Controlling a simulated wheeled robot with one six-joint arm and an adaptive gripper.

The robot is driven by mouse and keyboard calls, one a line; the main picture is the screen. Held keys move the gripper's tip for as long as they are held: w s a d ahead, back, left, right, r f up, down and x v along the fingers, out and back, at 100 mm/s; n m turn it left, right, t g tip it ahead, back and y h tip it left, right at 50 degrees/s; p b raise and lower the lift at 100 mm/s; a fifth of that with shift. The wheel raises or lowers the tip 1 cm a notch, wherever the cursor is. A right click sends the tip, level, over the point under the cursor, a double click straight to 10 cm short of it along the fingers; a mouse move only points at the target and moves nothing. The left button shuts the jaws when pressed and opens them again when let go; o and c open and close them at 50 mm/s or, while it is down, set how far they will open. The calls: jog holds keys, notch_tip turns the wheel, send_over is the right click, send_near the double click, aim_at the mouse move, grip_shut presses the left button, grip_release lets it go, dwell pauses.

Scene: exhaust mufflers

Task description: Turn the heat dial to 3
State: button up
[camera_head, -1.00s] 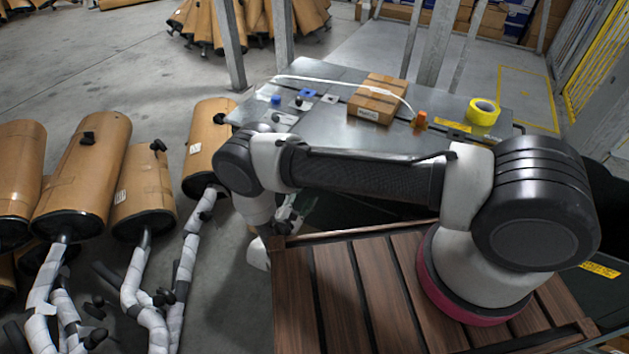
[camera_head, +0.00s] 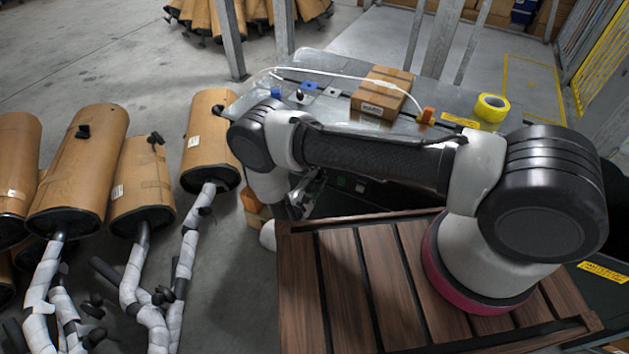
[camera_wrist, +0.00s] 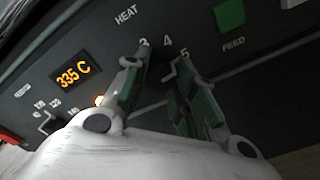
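The control panel fills the wrist view, with the HEAT label (camera_wrist: 126,15) and the figures 3, 4 and 5 on its dark face. The heat dial (camera_wrist: 158,82) is a dark shape below these figures, hard to make out against the panel. My gripper (camera_wrist: 162,68) is at the dial, its green-padded fingers apart on either side of it. Whether they touch or grip the dial cannot be told. The left fingertip is near the 3, the right one near the 5. An orange display (camera_wrist: 77,71) reads 335 C. In the head view my arm hides the dial.
A green FEED button (camera_wrist: 229,15) is at the upper right of the panel, and a small lit lamp (camera_wrist: 99,101) is near the left finger. The machine's top (camera_head: 330,62) carries a cardboard box (camera_head: 381,94) and yellow tape (camera_head: 491,107). Wrapped mufflers (camera_head: 83,165) stand at the left.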

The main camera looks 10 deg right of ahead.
jog(key=shift+n, duration=0.3)
jog(key=n, duration=0.8)
jog(key=shift+f, duration=0.1)
jog(key=n, duration=0.4)
jog(key=shift+s, duration=0.1)
jog(key=shift+n, duration=2)
